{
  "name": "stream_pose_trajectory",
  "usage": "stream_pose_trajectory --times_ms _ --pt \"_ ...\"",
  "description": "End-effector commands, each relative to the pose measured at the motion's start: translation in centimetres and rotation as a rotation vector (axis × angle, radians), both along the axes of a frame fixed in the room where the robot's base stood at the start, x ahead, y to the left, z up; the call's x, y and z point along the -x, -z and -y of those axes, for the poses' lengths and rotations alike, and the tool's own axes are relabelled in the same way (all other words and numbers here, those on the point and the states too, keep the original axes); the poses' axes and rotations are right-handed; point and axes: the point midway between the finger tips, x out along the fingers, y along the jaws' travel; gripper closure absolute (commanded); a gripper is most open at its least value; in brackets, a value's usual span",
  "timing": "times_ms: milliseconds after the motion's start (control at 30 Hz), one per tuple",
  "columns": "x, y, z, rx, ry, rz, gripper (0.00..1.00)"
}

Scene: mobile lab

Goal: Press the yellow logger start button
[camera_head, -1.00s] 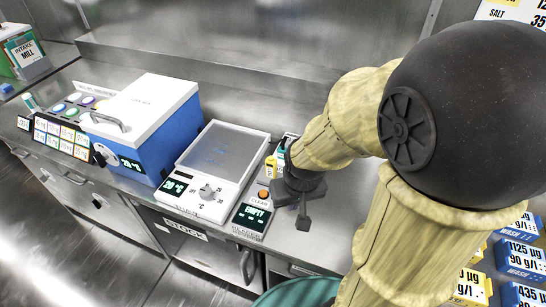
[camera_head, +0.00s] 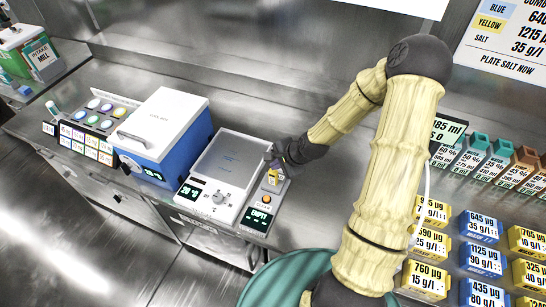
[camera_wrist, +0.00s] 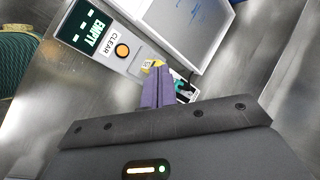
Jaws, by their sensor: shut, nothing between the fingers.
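A small yellow item (camera_head: 273,177) stands on the grey end of a slim device beside the hotplate-like unit; it shows in the wrist view (camera_wrist: 148,66) just past my fingertips. My fingers partly hide it, and I cannot tell whether it is the logger start button. My gripper (camera_head: 276,163) is shut and empty, pointing down close to it; its purple fingers show in the wrist view (camera_wrist: 155,80). Touching or apart is unclear. An orange button (camera_wrist: 122,50) marked CLEAR sits on the same device, beside a display (camera_wrist: 91,28) reading EMPTY.
A white plate unit with a knob (camera_head: 218,198) stands just left of the device. A blue and white box (camera_head: 165,135) stands further left. Yellow and blue labelled boxes (camera_head: 480,257) and a bottle rack lie right. A white and teal label (camera_wrist: 185,90) is beside my fingers.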

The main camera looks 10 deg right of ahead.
Motion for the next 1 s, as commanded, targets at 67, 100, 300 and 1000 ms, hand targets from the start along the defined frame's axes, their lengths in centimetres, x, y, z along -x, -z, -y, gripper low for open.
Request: stream_pose_trajectory --times_ms 67,100,300,1000 --pt "-1.4 -2.2 0.3 -0.122 0.133 0.004 1.00" --pt "-2.1 -2.6 0.4 -0.175 0.191 0.007 1.00" --pt "-4.1 -3.9 0.8 -0.328 0.354 0.020 1.00" --pt "-4.1 -0.6 0.8 -0.333 0.359 0.020 1.00"
